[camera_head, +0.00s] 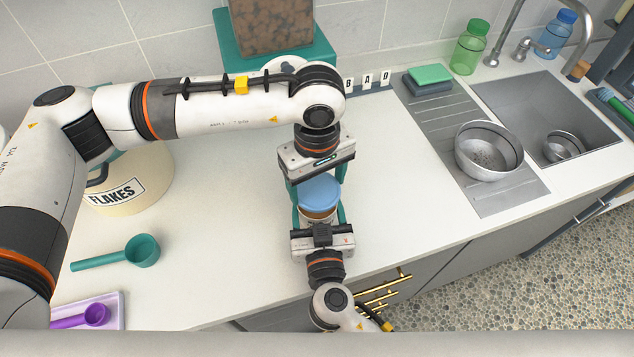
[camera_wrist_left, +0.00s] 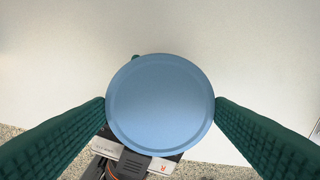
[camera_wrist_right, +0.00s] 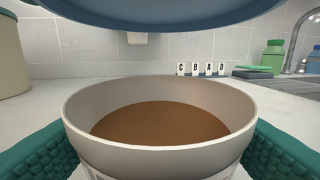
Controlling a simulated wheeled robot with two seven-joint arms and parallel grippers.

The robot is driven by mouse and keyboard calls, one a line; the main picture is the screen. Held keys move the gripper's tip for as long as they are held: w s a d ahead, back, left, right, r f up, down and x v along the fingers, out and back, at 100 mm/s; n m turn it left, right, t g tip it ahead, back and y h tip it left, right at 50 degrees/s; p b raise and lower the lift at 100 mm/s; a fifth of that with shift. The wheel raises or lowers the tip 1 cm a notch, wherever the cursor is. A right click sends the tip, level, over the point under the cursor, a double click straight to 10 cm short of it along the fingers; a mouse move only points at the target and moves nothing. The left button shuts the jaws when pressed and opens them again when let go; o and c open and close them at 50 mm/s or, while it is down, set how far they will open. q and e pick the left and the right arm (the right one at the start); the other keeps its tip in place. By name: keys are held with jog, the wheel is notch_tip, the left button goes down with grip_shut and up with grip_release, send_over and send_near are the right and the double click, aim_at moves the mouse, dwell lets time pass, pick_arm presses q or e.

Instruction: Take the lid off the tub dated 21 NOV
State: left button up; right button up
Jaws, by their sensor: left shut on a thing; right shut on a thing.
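The blue round lid (camera_head: 320,193) is between the green fingers of my left gripper (camera_head: 320,184), which is shut on it from above. It fills the middle of the left wrist view (camera_wrist_left: 160,103). Below it is a pale tub (camera_head: 318,217), held around its sides by my right gripper (camera_head: 320,212). The right wrist view shows the open tub (camera_wrist_right: 160,145) with brown contents inside. The lid's underside (camera_wrist_right: 155,8) hangs above the rim there, with a clear gap between them. No date is readable on the tub in these frames.
A FLAKES container (camera_head: 128,192), a teal scoop (camera_head: 142,251) and a purple scoop (camera_head: 95,315) on a tray are at left. Letter tiles (camera_head: 368,80) and a big kibble bin (camera_head: 270,25) stand behind. A steel bowl (camera_head: 488,150) is by the sink. Counter right of the tub is clear.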

pick_arm(q)
notch_tip(320, 180, up, 3)
jog(key=shift+f, duration=0.15)
pick_arm(e)
jog(key=o, duration=1.4)
jog(key=shift+o, duration=0.2)
